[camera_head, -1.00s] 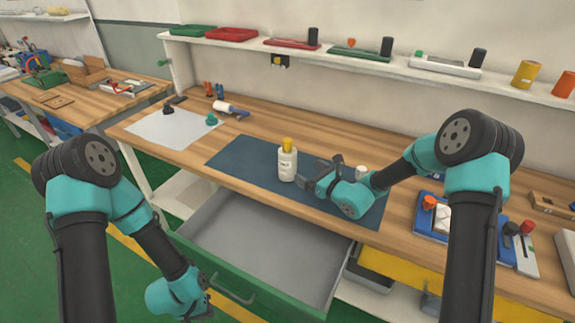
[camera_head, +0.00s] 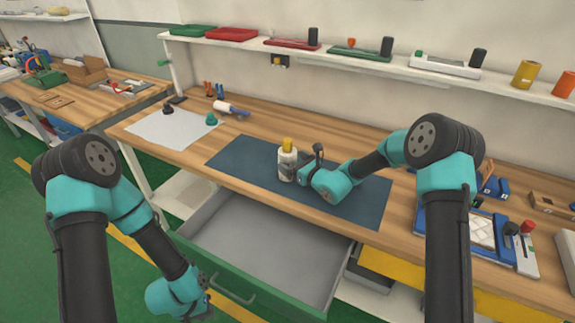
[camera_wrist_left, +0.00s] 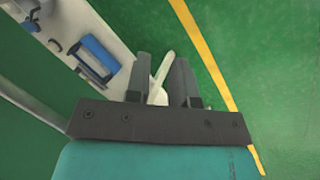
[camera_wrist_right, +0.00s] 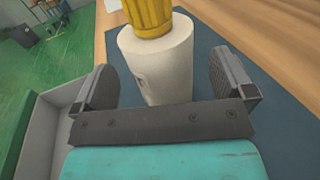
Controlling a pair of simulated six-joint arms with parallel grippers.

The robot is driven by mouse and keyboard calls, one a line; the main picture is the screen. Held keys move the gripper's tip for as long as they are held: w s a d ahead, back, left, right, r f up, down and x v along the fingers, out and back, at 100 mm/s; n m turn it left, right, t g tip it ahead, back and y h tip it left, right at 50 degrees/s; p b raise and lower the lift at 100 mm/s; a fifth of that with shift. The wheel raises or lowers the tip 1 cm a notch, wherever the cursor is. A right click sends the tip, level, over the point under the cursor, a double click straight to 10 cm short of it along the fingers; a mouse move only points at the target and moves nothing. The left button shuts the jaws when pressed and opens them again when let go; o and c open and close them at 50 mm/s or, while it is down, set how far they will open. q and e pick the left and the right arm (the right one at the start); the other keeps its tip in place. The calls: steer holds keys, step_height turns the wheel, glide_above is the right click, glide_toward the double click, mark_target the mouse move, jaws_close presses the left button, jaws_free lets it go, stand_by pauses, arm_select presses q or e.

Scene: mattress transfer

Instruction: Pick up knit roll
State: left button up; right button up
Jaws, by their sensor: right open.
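A white cylinder with a yellow ribbed top (camera_head: 287,160) stands upright on the dark blue mat (camera_head: 236,160). I cannot tell for sure whether it is the knit roll. My right gripper (camera_head: 300,168) is beside it in the head view. In the right wrist view the cylinder (camera_wrist_right: 160,65) stands between and ahead of the spread fingers of the right gripper (camera_wrist_right: 168,88), with gaps on both sides. My left gripper (camera_head: 208,303) hangs low beside the drawer handle. In the left wrist view, a pale strip shows in the gap between the left gripper's fingers (camera_wrist_left: 160,80); contact is unclear.
An open grey drawer (camera_head: 250,240) with a green front sticks out below the bench. A white sheet (camera_head: 160,128) and a white tool with a blue handle (camera_head: 230,108) lie left. A blue tray (camera_head: 490,252) stands right. A shelf (camera_head: 365,65) runs behind.

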steer(key=x, duration=0.3)
steer(key=shift+w, duration=0.15)
stand_by(0.3)
steer(key=c, duration=1.2)
